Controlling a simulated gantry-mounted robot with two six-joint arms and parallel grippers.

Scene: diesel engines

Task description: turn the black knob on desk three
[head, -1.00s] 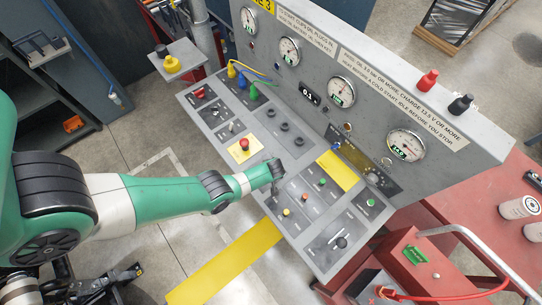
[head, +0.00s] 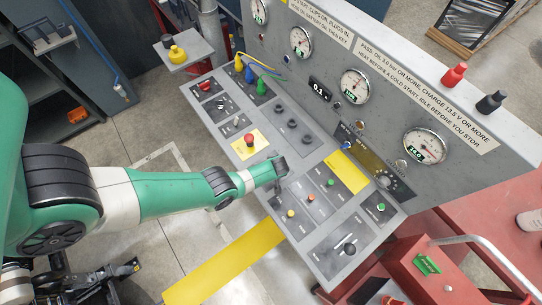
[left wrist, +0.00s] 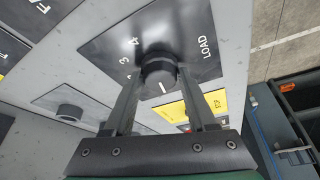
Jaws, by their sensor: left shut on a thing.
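The black knob (left wrist: 158,72) shows in the left wrist view on a dark plate with the word LOAD and several white numbers; a white pointer line marks its face. My left gripper (left wrist: 160,84) has one finger on each side of the knob and is shut on it. In the head view my left gripper (head: 277,194) reaches down to the middle of the sloped grey desk (head: 232,107), at the end of the green arm. The knob is hidden there behind the gripper. My right gripper is not in view.
A red mushroom button (head: 249,139) on a yellow plate sits up and left of the gripper. Small coloured buttons and a black-ended lever (head: 349,249) lie to the right. An upright gauge panel (head: 330,61) stands behind. A yellow strip (head: 225,265) lies on the floor.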

